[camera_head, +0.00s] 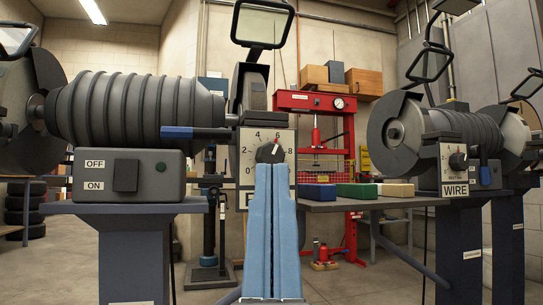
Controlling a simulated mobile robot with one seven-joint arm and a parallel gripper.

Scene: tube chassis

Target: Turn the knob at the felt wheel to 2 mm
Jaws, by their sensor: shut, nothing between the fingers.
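The near knob (268,153) is dark, on a white dial plate (244,163) numbered from 0 upward, on the left grinder. A second knob (458,161) on the right grinder is above a WIRE label.
The left grinder has a blue-ended lever (178,132) left of the dial and an ON/OFF box (128,176). A clear guard (263,24) rises above. A red press (316,102) stands behind.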

